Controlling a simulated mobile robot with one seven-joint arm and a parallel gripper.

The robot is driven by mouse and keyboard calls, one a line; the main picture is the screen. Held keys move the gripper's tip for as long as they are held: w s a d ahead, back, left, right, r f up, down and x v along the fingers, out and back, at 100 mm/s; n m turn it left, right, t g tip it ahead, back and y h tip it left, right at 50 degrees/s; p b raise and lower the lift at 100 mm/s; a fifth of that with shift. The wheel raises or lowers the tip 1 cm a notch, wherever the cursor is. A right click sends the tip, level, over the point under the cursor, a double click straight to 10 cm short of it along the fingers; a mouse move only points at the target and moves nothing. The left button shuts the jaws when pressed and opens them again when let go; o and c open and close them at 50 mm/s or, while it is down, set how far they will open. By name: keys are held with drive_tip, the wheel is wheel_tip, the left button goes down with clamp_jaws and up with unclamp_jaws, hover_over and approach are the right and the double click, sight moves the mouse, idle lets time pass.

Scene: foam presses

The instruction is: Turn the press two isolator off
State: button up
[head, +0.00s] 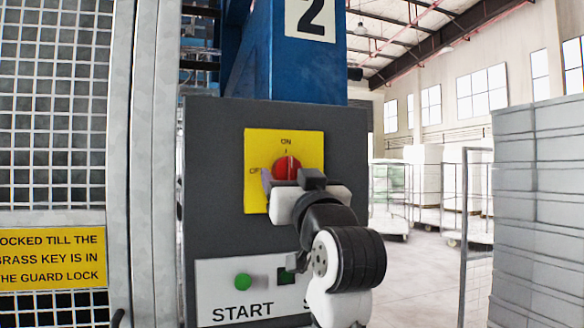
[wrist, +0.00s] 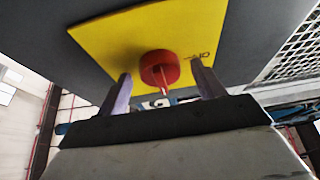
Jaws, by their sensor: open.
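The press two isolator is a red rotary knob (head: 286,163) on a yellow plate (head: 256,142), on a dark grey panel under the blue column marked 2. ON is printed above the knob and OFF, partly hidden, to its left. The knob's grip bar looks upright, in line with ON. My gripper (head: 284,179) is in front of the lower part of the knob and hides some of it. In the wrist view the fingers of my gripper (wrist: 161,76) are open, one on each side of the red knob (wrist: 159,68). I cannot tell whether they touch it.
Below is a white START plate (head: 235,292) with a green button (head: 243,281); my arm covers its right part. A mesh guard door (head: 50,120) with a yellow notice (head: 52,260) stands at left. Grey stacked blocks (head: 540,210) stand at right, with wheeled cages behind.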

drive_tip(key=shift+w+a, duration=0.1)
drive_tip(key=shift+w, duration=0.1)
drive_tip(key=c, duration=1)
